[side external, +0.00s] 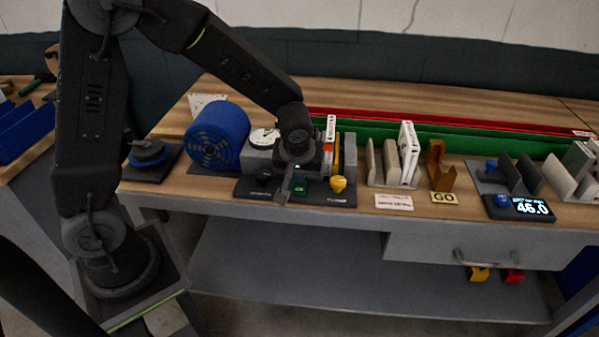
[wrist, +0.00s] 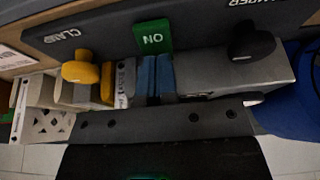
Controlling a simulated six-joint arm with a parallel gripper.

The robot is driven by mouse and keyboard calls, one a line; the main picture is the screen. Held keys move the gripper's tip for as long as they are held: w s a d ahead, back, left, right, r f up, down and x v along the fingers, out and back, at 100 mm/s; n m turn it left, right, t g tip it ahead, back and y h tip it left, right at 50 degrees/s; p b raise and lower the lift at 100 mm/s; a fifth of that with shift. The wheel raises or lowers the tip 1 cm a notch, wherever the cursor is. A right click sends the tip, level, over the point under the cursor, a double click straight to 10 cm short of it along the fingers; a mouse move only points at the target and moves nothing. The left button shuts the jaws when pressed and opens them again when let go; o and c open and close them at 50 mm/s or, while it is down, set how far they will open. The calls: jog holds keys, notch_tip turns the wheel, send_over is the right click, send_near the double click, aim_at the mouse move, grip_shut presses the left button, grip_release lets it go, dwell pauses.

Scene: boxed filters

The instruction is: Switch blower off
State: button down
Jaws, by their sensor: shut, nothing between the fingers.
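The green switch (wrist: 153,36), marked ON, is on a dark control panel (wrist: 205,20); it also shows as a small green block in the side view (side external: 300,187). My gripper (side external: 285,194) is shut and empty, pointing down at the panel just left of the switch in the side view. I cannot tell whether it touches anything. The blower (side external: 218,136) is a blue drum with a slotted face, left of a grey housing with a round gauge (side external: 263,137). On the same panel are a yellow knob (wrist: 80,71) by the CLAMP label and a black knob (wrist: 252,45).
White-edged filters (side external: 409,150) and upright holders stand to the right. A display (side external: 520,207) reads 46.0, and a yellow card (side external: 443,198) reads 60. Long green (side external: 440,141) and red rails run along the back.

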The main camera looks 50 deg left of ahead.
jog(key=shift+w+a+f, duration=0.15)
jog(key=shift+a+f, duration=0.15)
jog(key=shift+f, duration=0.25)
jog(key=shift+s+d, duration=0.65)
jog(key=shift+r, duration=0.1)
jog(key=w+v, duration=0.1)
jog(key=v, duration=1.3)
jog(key=shift+a+r, duration=0.3)
